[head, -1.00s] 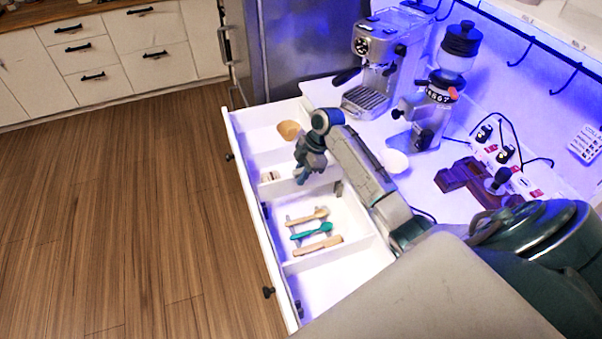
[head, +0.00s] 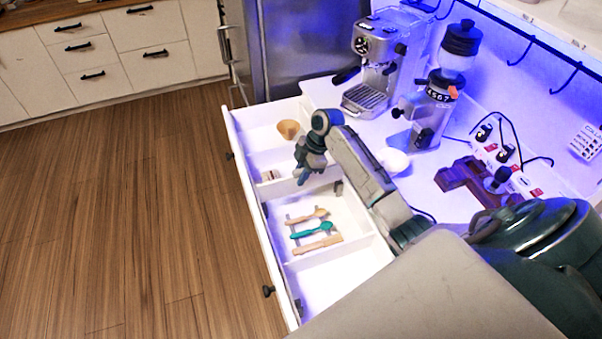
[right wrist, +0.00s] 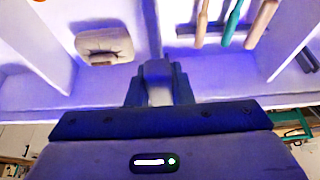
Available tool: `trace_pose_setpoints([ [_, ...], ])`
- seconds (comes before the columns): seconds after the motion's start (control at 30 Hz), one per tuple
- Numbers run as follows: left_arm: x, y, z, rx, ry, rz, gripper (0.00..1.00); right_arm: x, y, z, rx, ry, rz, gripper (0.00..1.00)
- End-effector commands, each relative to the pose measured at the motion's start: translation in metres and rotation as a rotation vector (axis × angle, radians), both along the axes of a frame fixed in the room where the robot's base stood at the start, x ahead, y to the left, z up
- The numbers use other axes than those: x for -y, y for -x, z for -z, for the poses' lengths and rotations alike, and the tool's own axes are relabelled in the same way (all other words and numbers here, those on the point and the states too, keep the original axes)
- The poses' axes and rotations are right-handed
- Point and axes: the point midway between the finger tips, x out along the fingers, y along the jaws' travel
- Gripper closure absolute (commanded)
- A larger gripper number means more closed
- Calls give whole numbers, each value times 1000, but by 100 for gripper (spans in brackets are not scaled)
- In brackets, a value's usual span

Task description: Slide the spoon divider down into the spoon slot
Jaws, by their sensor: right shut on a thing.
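The spoon divider (head: 322,182) is a thin white panel standing across the open white drawer, on the far side of the spoon compartment. My right gripper (head: 302,180) is shut on its top edge, fingers pointing down. In the right wrist view, the fingers (right wrist: 158,84) close on the panel (right wrist: 148,28), seen nearly edge-on. Whether its lower edge is seated in the slot is hidden. The spoon compartment (head: 345,215) holds a teal spoon (head: 312,231) and two light wooden utensils on dark strips. My left gripper is out of view.
A tan cup (head: 288,129) and a small pale item (head: 270,175) sit in the farther compartments. Another white partition (head: 335,252) stands nearer me.

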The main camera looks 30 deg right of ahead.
Motion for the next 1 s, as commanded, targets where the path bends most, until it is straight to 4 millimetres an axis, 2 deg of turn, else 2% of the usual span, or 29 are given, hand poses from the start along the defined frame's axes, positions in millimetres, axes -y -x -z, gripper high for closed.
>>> trace_pose_setpoints([
  [1.0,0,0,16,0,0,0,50,0,0,26,0,0,0,100],
])
